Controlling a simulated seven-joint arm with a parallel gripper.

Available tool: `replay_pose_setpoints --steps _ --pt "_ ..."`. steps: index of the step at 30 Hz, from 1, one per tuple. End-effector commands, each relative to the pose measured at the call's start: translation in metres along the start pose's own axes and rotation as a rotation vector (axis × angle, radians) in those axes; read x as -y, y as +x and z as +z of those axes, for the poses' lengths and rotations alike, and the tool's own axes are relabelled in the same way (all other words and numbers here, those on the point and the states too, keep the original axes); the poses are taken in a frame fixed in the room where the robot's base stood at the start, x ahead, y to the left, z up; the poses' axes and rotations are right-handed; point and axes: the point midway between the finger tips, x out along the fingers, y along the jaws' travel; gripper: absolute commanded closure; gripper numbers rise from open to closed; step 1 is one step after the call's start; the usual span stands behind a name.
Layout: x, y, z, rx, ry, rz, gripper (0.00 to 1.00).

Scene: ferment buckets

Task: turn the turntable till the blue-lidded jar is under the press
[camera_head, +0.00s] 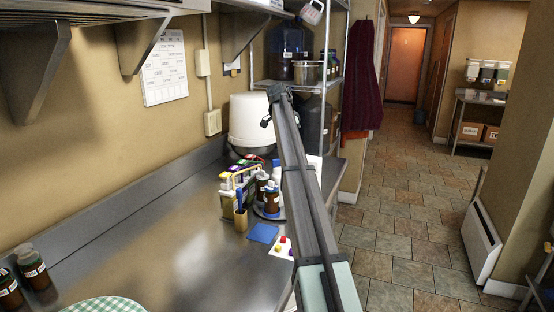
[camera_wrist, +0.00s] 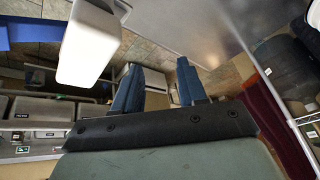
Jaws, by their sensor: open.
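The turntable (camera_head: 262,213) is a low round plate on the steel counter, partly hidden by my arm in the head view. Small dark jars with white labels stand on it. The front jar (camera_head: 271,200) seems to have a blue lid. A darker-topped jar (camera_head: 261,185) stands behind it to the left. I cannot pick out the press; my arm covers the area right of the jars. My gripper (camera_wrist: 158,72) shows in the wrist view with two blue fingers apart and nothing between them. In the head view its fingers cannot be made out.
A caddy of coloured bottles (camera_head: 238,182) and a small wooden holder (camera_head: 241,221) stand left of the turntable. A blue square (camera_head: 263,233) lies in front. A large white tub (camera_head: 252,122) stands behind. The counter's middle (camera_head: 185,250) is clear. A pale block (camera_wrist: 88,45) is close in the wrist view.

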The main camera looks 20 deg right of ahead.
Motion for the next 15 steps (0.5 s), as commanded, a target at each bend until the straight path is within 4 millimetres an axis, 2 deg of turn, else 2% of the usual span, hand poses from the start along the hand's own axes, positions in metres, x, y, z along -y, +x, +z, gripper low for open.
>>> replay_pose_setpoints --steps 1,3,6,10,15 --pt "0.006 -0.025 0.021 0.008 0.004 0.023 0.58" --pt "0.008 -0.049 0.044 0.02 0.015 0.06 0.58" --pt "0.009 -0.078 0.069 0.028 0.029 0.1 0.58" --pt "0.007 -0.099 0.088 0.034 0.04 0.134 0.58" --pt "0.004 -0.1 0.095 0.036 0.046 0.148 0.58"
